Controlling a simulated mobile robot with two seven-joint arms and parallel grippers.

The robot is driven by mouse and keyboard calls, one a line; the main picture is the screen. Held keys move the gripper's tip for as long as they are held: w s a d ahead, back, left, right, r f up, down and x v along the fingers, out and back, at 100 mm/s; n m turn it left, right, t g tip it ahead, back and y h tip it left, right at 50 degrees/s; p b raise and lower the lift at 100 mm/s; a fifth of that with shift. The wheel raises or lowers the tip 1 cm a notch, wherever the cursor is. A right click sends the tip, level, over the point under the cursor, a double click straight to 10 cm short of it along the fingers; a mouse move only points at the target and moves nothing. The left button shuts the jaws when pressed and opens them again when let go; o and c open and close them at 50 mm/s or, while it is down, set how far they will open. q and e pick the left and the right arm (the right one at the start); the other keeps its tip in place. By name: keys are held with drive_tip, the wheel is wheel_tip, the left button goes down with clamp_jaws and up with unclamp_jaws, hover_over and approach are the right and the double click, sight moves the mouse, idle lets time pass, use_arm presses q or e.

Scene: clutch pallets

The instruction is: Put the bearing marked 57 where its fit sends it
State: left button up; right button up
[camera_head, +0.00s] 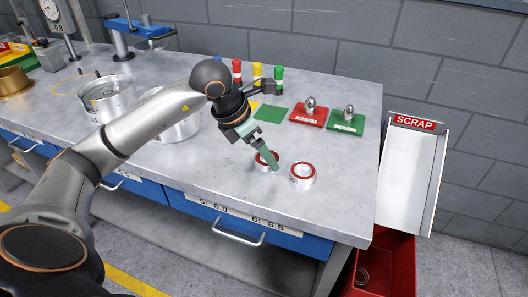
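Two small ring-shaped bearings with red faces stand near the front edge of the bench: a left bearing (261,158) and a right bearing (303,173). No number is readable on either, so I cannot tell which is marked 57. My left gripper (273,164) reaches down from the left over the left bearing, with its greenish fingers partly hiding it. I cannot tell whether the fingers are apart, closed, or touching it. My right gripper is not in view. A red block (308,117) and a green block (346,124), each carrying a silver plug, stand behind the bearings.
A green square (271,113) lies flat behind my gripper. Coloured markers, including a red one (237,72), stand at the back. Metal drums (108,100) are at left. A SCRAP chute (408,180) and red bin (385,265) stand right of the bench (345,195).

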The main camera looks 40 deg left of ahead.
use_arm(q)
drive_tip(key=v, duration=0.9)
drive_tip(key=shift+a+r+p, duration=0.15)
drive_tip(key=shift+r+p, duration=0.2)
drive_tip(key=shift+s, duration=0.15)
